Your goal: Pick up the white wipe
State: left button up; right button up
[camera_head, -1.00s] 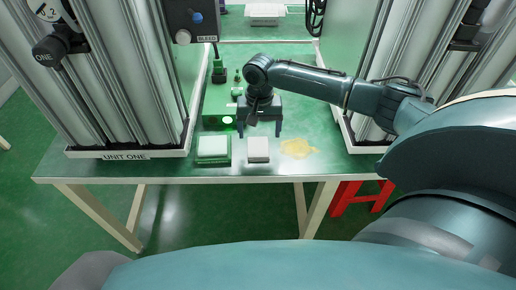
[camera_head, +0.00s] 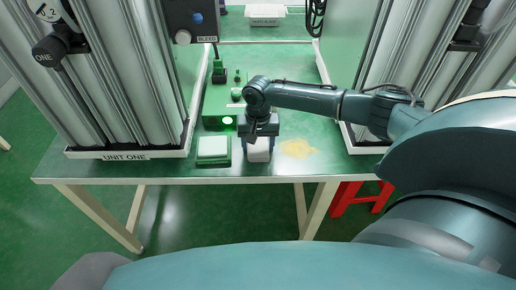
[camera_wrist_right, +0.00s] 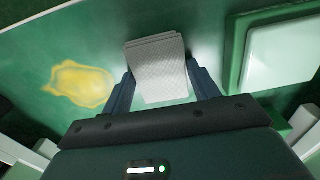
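The white wipe (camera_head: 258,154) is a small pale stack of flat sheets on the green table, between a green tray and a yellow spill. It also shows in the right wrist view (camera_wrist_right: 158,72), with its layered edge at the top. My right gripper (camera_head: 259,148) is over it, pointing down, with one finger on each side of the wipe. In the right wrist view the open fingers (camera_wrist_right: 163,88) straddle the near part of the wipe; whether they touch it I cannot tell. The wipe still lies on the table. My left gripper is not in view.
The green tray (camera_head: 228,160) with a white pad (camera_head: 213,147) sits just left of the wipe. The yellow spill (camera_head: 298,148) lies to its right. A green device with a lit button (camera_head: 227,120) stands behind. Tall metal columns flank both sides.

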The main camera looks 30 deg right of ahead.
jog(key=c, duration=0.5)
jog(key=shift+c, duration=0.2)
